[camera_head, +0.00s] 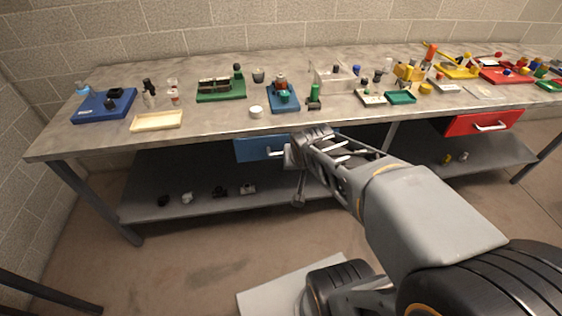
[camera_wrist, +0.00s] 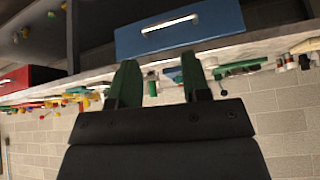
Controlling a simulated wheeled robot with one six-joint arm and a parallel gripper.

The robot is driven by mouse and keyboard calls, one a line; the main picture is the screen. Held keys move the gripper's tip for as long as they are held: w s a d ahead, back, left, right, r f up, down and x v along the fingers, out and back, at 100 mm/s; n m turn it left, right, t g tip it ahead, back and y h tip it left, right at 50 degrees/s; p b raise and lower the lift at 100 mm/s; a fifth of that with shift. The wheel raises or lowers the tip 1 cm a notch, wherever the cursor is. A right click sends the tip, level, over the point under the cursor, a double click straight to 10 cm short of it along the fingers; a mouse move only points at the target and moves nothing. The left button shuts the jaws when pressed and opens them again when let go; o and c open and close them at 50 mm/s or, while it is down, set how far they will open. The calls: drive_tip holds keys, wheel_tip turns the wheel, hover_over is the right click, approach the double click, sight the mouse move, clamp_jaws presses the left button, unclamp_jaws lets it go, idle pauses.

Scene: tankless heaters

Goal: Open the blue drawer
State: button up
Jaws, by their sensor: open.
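The blue drawer (camera_head: 257,148) hangs under the grey workbench top, left of my arm in the head view, and its front looks closed. Its silver bar handle shows in the head view (camera_head: 277,151) and in the wrist view (camera_wrist: 170,23). The wrist view, which looks upside down, shows the blue front (camera_wrist: 205,22) beyond my fingertips. My gripper (camera_wrist: 158,75) is open, with green fingers apart and nothing between them. In the head view my gripper (camera_head: 297,178) is in front of the drawer's right part and hides some of it. The fingers appear apart from the handle.
The workbench top (camera_head: 215,117) carries many small parts and coloured trays. A red drawer (camera_head: 482,122) is under the bench at the right. A lower shelf (camera_head: 165,205) holds several small items. A bench leg (camera_head: 95,200) stands at the left. The floor in front is mostly clear.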

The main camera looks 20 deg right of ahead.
drive_tip(key=w+d+f+m+t+y+b, duration=0.3)
drive_tip(key=w+d+f+m+t+b, duration=0.25)
drive_tip(key=f, duration=0.35)
drive_tip(key=w+d+f+m+t+y+b, duration=0.2)
drive_tip(key=w+d+f+m+t+b, duration=0.2)
drive_tip(key=w+f+m, duration=0.45)
drive_tip(key=shift+n, duration=0.7)
drive_tip(key=x, duration=0.3)
drive_tip(key=f+b+x, duration=0.1)
drive_tip(key=x, duration=0.6)
drive_tip(key=shift+s+a+f+b, duration=0.1)
drive_tip(key=shift+a+f+b, duration=0.15)
drive_tip(key=shift+f+b, duration=0.15)
clamp_jaws()
